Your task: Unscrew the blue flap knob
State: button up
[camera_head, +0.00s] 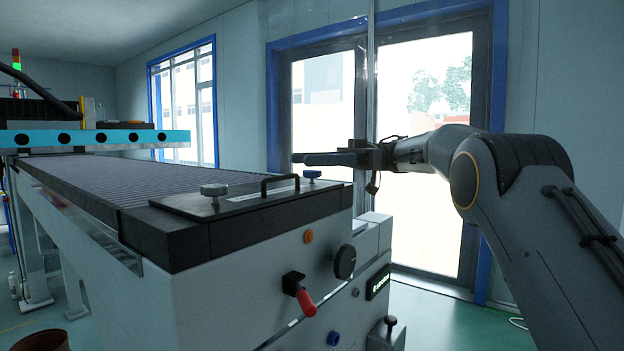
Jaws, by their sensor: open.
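The blue flap knob (312,174) stands upright on the far right corner of the dark flap (250,199) on top of the machine. A grey knob (214,191) of similar shape stands at the flap's near left part, and a black handle (281,185) lies between them. My gripper (304,158) is open and points left. In the picture it appears just above the blue knob, apart from it and holding nothing. The exact distance in depth is hard to tell.
The machine front carries a red-handled lever (301,296), a black dial (345,262), an orange button (308,237) and a lower blue knob (333,338). A light-blue beam (95,139) spans the slatted bed (120,178). Glass doors (430,150) stand behind my arm.

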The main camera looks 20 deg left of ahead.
aim_at(318, 174)
jog(key=shift+r+b, duration=0.6)
jog(key=shift+r, duration=2.55)
